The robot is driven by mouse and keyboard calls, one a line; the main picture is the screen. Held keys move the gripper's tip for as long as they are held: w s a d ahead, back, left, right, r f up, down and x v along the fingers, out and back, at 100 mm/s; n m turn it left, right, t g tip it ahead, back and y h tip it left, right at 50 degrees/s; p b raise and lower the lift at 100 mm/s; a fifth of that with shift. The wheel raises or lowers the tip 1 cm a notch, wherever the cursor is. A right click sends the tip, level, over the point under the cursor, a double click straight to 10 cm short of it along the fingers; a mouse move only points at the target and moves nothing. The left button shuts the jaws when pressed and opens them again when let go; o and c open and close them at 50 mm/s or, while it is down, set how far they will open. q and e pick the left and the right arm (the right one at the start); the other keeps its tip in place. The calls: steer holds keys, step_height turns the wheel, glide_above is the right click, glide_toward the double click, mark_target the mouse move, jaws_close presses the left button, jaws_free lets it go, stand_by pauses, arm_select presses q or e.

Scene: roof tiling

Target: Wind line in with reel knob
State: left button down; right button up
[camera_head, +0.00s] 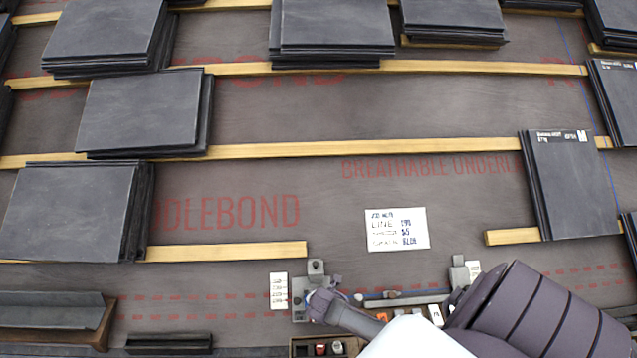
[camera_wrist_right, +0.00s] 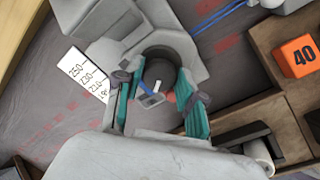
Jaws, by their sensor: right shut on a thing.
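The line reel (camera_head: 316,268) is a grey metal fitting at the bottom centre of the head view. In the right wrist view its grey housing (camera_wrist_right: 120,50) surrounds a dark round part (camera_wrist_right: 160,68). My right gripper (camera_head: 325,302) is at the reel, its arm coming in from the lower right. In the right wrist view its teal fingers (camera_wrist_right: 157,100) stand either side of a small grey-and-blue piece (camera_wrist_right: 151,98), seemingly the reel knob, and are shut on it. Blue line (camera_wrist_right: 215,15) runs away from the housing. My left gripper is not in view.
A white label (camera_head: 279,291) with numbers stands beside the reel. A white note (camera_head: 397,229) lies on the underlay above. Slate stacks (camera_head: 75,212) rest on wooden battens (camera_head: 330,148).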

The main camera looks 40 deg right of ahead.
steer(key=m, duration=0.3)
steer(key=shift+p, duration=0.4)
steer(key=m, duration=0.3)
steer(key=shift+s, duration=0.1)
steer(key=m, duration=0.3)
steer(key=shift+f+m+p, duration=0.1)
steer(key=shift+m+p, duration=0.2)
steer(key=m, duration=0.3)
steer(key=shift+a+m, duration=0.1)
steer(key=shift+m, duration=0.3)
steer(key=m+b, duration=0.1)
steer(key=m, duration=0.4)
steer(key=shift+a+f+h, duration=0.1)
steer(key=shift+f+h, duration=0.05)
steer(key=shift+h, duration=0.25)
steer(key=m+b, duration=0.1)
steer(key=m, duration=0.5)
steer(key=shift+m, duration=0.4)
steer(key=o, duration=1.1)
